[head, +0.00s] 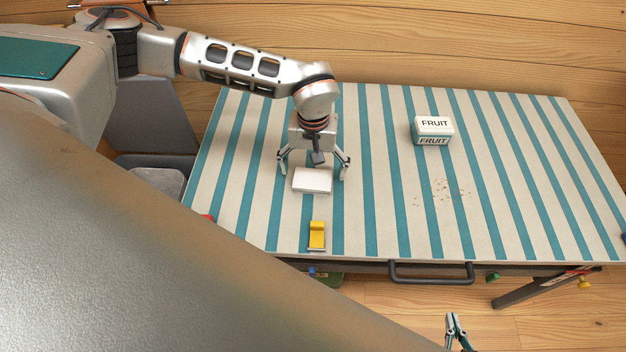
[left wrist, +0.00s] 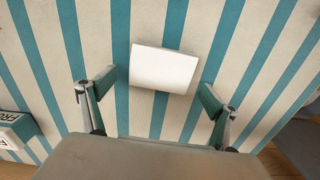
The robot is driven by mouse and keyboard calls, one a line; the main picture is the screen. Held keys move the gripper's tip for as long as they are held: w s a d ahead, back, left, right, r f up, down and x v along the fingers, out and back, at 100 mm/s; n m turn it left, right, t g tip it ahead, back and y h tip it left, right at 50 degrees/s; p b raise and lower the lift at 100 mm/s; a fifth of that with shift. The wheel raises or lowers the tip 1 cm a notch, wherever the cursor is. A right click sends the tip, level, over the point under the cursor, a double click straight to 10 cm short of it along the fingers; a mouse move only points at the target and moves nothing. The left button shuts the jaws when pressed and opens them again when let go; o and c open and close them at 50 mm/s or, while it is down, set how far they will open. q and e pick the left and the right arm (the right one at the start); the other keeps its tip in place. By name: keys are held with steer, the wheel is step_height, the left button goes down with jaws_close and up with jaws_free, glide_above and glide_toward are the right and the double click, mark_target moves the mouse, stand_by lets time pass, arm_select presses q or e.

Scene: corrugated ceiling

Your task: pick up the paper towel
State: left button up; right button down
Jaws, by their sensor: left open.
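The paper towel looks like a flat white rectangular pad (head: 312,181) lying on the striped table near its left part. It also shows in the left wrist view (left wrist: 163,70), just beyond and between the fingertips. My left gripper (head: 314,165) is open and empty above the table, its fingers spread to either side of the pad's far edge. The fingers (left wrist: 158,88) also show spread in the wrist view. Whether they touch the table is unclear. Part of my right gripper (head: 456,330) shows at the bottom edge of the head view, below the table's front side; most of it is cut off.
A yellow block-like object (head: 317,235) lies near the front edge of the blue-and-white striped table (head: 385,220). A white and teal FRUIT box (head: 433,130) stands right of centre, with brown crumbs (head: 441,192) in front. A dark handle (head: 432,274) runs along the front.

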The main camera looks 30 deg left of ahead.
mark_target(313, 174)
arm_select(q)
steer(key=shift+f, duration=0.45)
steer(key=c, duration=0.9)
steer(key=shift+r, duration=0.15)
step_height(313, 174, up, 20)
steer(key=shift+f+p, duration=0.1)
steer(key=shift+p, duration=0.9)
steer(key=shift+c, duration=1)
